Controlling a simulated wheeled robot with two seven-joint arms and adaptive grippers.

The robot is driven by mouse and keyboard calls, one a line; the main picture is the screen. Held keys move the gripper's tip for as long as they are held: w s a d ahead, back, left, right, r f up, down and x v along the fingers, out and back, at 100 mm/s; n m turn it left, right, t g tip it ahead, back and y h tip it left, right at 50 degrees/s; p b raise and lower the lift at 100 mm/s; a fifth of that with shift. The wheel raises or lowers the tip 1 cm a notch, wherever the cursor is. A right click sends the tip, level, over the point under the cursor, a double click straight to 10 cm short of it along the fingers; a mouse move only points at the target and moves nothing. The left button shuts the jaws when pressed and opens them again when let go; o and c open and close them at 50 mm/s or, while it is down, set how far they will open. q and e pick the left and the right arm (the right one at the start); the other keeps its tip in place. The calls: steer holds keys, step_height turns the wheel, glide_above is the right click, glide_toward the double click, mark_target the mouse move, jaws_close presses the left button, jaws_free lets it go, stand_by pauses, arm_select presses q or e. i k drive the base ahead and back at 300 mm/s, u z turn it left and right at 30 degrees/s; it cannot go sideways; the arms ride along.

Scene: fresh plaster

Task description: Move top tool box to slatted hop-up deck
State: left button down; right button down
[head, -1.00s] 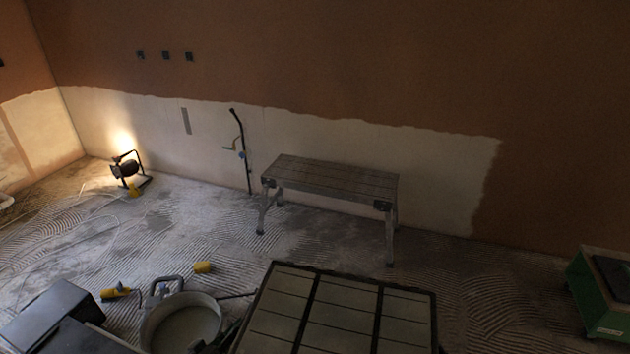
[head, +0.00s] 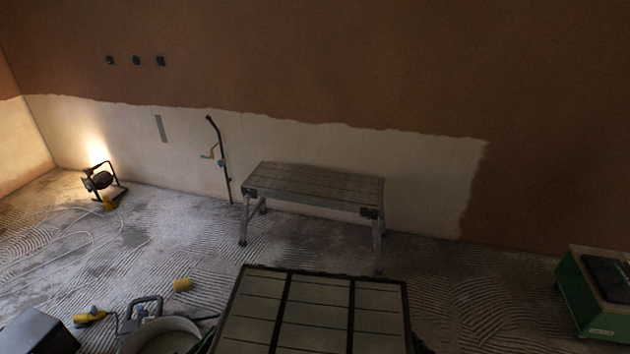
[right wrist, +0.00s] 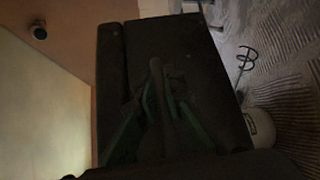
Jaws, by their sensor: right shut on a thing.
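The slatted hop-up deck (head: 315,183) stands on folding legs near the half-plastered wall, and its top looks bare. The tool box (head: 318,312), with a dark frame and pale panels on its upper face, fills the bottom middle of the head view, nearer than the deck. In the right wrist view a dark box face (right wrist: 195,55), apparently the same tool box, fills the middle. My right gripper (right wrist: 156,68), with green-edged fingers, is shut on it; the exact grip is too dark to see. My left gripper is not in view.
A lit work lamp (head: 102,182) stands far left with cables across the floor. A green box (head: 590,300) with a black case on top stands right. Floor right of the deck is clear.

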mark_target(319, 181)
steer(key=i, duration=3.75)
steer(key=u, duration=0.05)
